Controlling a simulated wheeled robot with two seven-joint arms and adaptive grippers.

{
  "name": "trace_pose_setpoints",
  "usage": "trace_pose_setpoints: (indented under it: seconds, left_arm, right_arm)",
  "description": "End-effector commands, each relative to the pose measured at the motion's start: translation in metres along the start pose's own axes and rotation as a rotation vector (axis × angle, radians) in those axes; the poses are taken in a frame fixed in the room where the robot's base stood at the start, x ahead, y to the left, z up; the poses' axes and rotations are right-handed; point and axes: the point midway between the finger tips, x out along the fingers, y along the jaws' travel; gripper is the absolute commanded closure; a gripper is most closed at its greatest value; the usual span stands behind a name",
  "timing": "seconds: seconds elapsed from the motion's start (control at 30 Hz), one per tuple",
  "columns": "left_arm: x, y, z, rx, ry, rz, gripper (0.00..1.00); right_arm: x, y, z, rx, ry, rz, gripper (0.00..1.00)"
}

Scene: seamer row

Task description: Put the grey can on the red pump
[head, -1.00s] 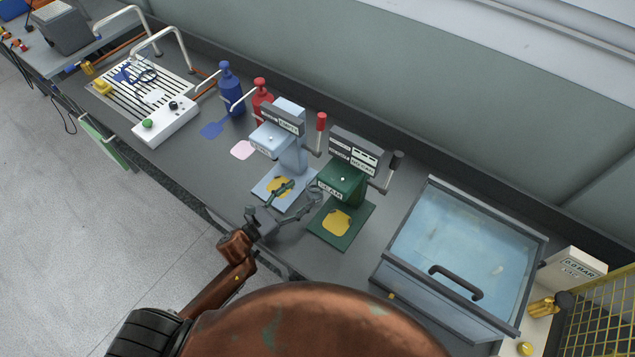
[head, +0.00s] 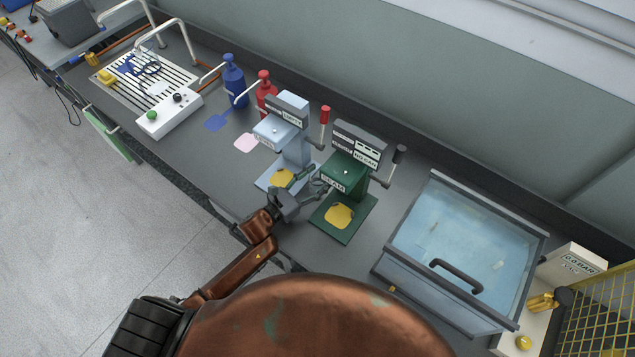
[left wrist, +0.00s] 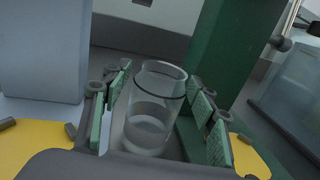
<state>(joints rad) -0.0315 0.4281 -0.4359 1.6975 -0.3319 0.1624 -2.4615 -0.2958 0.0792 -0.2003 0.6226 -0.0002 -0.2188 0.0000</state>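The grey can (left wrist: 155,110) looks like a clear grey jar and stands upright between my left gripper's fingers in the left wrist view. My left gripper (left wrist: 160,105) has its green-padded fingers on both sides of it, and small gaps seem to show. In the head view my left gripper (head: 314,180) is between the pale blue machine and the green machine; the can is hard to make out there. The red pump (head: 265,92) stands behind and left of the pale blue machine, with a pink patch (head: 247,143) in front. My right gripper is out of view.
The pale blue machine (head: 290,125) and green machine (head: 347,172) flank the left gripper closely. A blue pump (head: 233,82) stands left of the red one. A clear-lidded case (head: 465,245) is at right. The bench front left of the machines is clear.

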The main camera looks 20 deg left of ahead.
Motion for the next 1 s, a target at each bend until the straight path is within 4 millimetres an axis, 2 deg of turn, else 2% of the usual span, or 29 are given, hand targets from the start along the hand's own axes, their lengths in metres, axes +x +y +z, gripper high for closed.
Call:
trace_pose_setpoints:
  seconds: [0.03,0.37,0.63,0.77,1.0]
  left_arm:
    - [0.0,0.0,0.0,0.0,0.0,0.0,0.52]
    - [0.0,0.0,0.0,0.0,0.0,0.0,0.74]
    - [0.0,0.0,0.004,0.002,0.0,0.0,0.74]
    - [0.0,0.0,0.021,0.003,-0.002,-0.002,0.74]
    - [0.0,0.0,0.07,0.006,-0.002,-0.002,0.74]
  right_arm:
    - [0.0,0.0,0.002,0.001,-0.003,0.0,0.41]
    - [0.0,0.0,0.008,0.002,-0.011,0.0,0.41]
    - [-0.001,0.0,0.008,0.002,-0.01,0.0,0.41]
    - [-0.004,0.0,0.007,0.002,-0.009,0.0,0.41]
    - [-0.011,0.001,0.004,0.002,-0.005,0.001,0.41]
